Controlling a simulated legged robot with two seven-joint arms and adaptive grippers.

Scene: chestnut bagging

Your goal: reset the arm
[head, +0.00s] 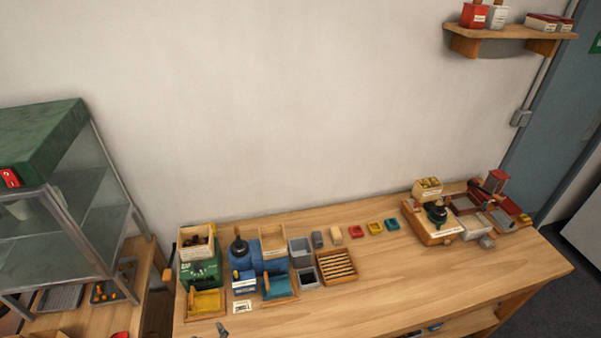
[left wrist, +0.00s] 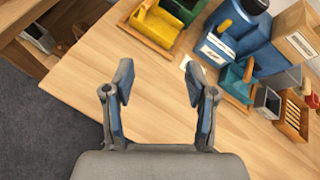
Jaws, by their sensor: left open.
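My left gripper (left wrist: 158,95) is open in the left wrist view, its two grey fingers with blue pads spread wide. Nothing is between the fingers; bare wooden table top shows behind them. In the head view only a small grey tip, likely of this gripper, shows at the bottom edge, left of centre. The wooden table (head: 420,275) runs across the lower part of the head view. My right gripper is in neither view.
Near the table's left end stand a green machine (head: 203,268), a blue machine (head: 244,258), and a slatted wooden tray (head: 337,266). A wooden device (head: 433,226) stands at the right. A glass cabinet (head: 70,215) is at the left. The table's front middle is clear.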

